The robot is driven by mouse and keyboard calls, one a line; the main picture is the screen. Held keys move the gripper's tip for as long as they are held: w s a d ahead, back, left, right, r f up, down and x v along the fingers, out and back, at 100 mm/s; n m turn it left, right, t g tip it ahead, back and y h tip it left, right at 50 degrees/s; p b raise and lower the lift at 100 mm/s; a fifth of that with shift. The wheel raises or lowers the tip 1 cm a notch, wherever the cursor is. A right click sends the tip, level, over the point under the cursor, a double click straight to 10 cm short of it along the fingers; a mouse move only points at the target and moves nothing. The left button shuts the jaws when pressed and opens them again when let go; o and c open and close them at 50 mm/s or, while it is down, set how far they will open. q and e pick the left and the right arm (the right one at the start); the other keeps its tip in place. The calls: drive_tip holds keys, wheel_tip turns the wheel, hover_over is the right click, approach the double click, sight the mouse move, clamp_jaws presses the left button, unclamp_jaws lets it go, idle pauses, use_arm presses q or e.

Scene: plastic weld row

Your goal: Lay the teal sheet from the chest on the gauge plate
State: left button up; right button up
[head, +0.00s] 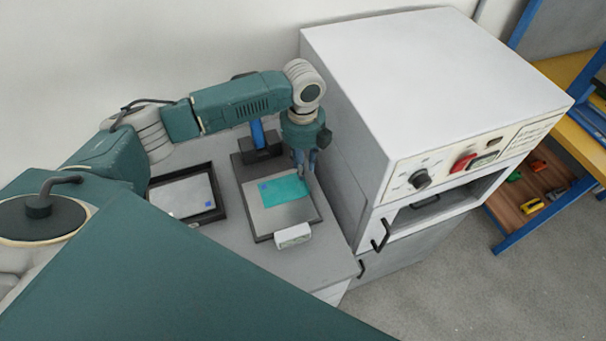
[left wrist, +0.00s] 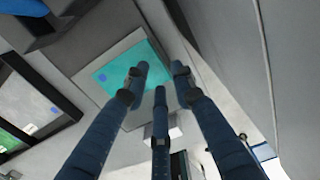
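The teal sheet (head: 283,191), with a small blue mark, lies flat on the grey gauge plate (head: 271,222). In the left wrist view the teal sheet (left wrist: 112,75) lies on the gauge plate (left wrist: 83,82), its right part behind a fingertip. My left gripper (head: 304,163) hangs fingers down above the plate, by the sheet's far right edge. In the left wrist view the fingertips (left wrist: 161,78) are spread apart with nothing between them. Whether a fingertip touches the sheet cannot be told. My right gripper is not in view. I cannot tell which thing is the chest.
A large white cabinet (head: 420,75) with a knob and red switch stands close right of the plate. A dark-rimmed tray (head: 223,212) with a pale sheet lies left of it. A white block (head: 292,236) sits at the plate's front edge. A blue post (head: 258,134) stands behind.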

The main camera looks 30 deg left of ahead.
use_arm(q)
wheel_tip(320, 180, up, 8)
drive_tip(key=b, duration=0.1)
drive_tip(key=shift+f, duration=0.15)
idle(0.5)
